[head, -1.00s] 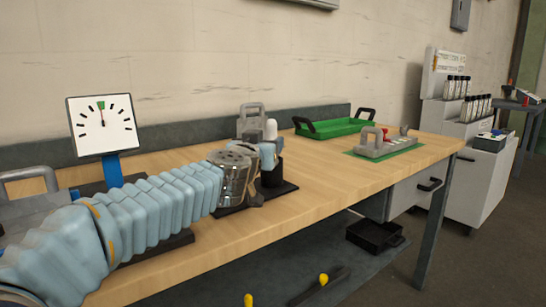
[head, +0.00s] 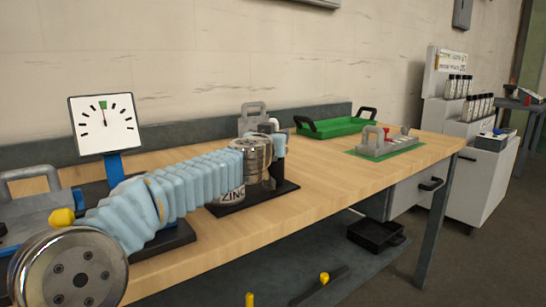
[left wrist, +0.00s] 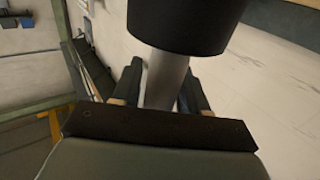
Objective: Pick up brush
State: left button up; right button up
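A grey shaft (left wrist: 167,80) with a wide black cylinder (left wrist: 185,22) at its top stands between the fingers of my left gripper (left wrist: 163,72) in the left wrist view. I cannot tell whether it is the brush. The fingers flank it closely, but whether they press on it is unclear. In the head view my left arm reaches along the bench in a pale blue sleeve. A dark upright shape (head: 277,172) on a black base is right of the wrist. My right gripper is not in view.
A dial gauge (head: 104,124) stands at the left. A green tray (head: 338,129) and a green-based fixture (head: 385,150) are farther along the wooden bench (head: 320,180). A black bin (head: 376,236) is below.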

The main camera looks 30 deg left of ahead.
pick_arm(q)
jog(key=c, duration=0.7)
